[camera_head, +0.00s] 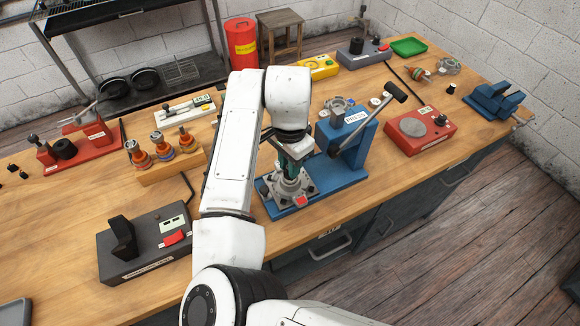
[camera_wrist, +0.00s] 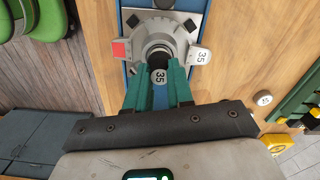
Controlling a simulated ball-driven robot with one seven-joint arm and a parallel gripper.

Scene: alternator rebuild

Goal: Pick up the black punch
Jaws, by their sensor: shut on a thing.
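My gripper (camera_wrist: 159,70) points down over the press in the wrist view, its teal fingers shut on a small dark piece. This looks like the black punch (camera_wrist: 158,61), with a round "35" tag between the fingertips. The piece is over the middle of a round grey metal housing (camera_wrist: 178,36); I cannot tell whether it touches or sits in the bore. In the head view my gripper (camera_head: 291,162) is above the same housing (camera_head: 288,186), which is on the blue press (camera_head: 345,172). The punch cannot be made out there.
The press lever (camera_head: 396,91) rises to the right. A red unit (camera_head: 420,130) and blue vise (camera_head: 494,101) stand further right. A black tester (camera_head: 146,248) and wooden rack (camera_head: 170,166) stand left.

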